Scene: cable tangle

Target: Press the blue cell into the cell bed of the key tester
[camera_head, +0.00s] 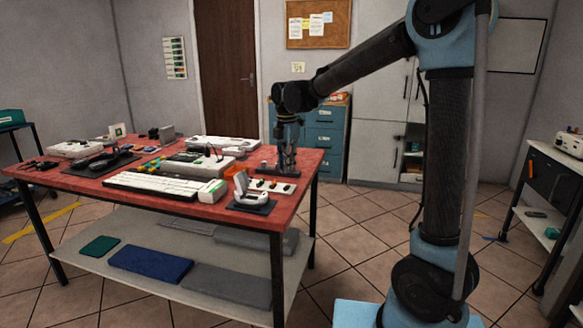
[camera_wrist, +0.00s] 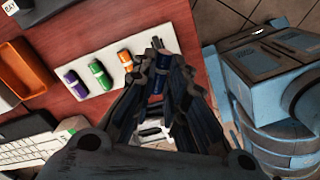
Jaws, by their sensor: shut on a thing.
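My gripper (camera_wrist: 156,62) is shut on the blue cell (camera_wrist: 157,86), which shows between its fingers in the wrist view. In the head view my gripper (camera_head: 287,163) is at the right end of the red table, by the white cell strip (camera_head: 264,187). In the wrist view the strip (camera_wrist: 84,68) holds a purple cell (camera_wrist: 75,82), a green cell (camera_wrist: 100,75) and an orange cell (camera_wrist: 126,60). A white device on a dark mat (camera_head: 251,207), probably the key tester (camera_head: 241,189), stands at the table's near right corner. Its cell bed cannot be made out.
A white keyboard (camera_head: 165,185) lies along the front edge of the red table (camera_head: 80,186). An orange tray (camera_wrist: 27,68) sits left of the strip in the wrist view. Other devices crowd the table's left and back. Floor is open beyond the table's right edge.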

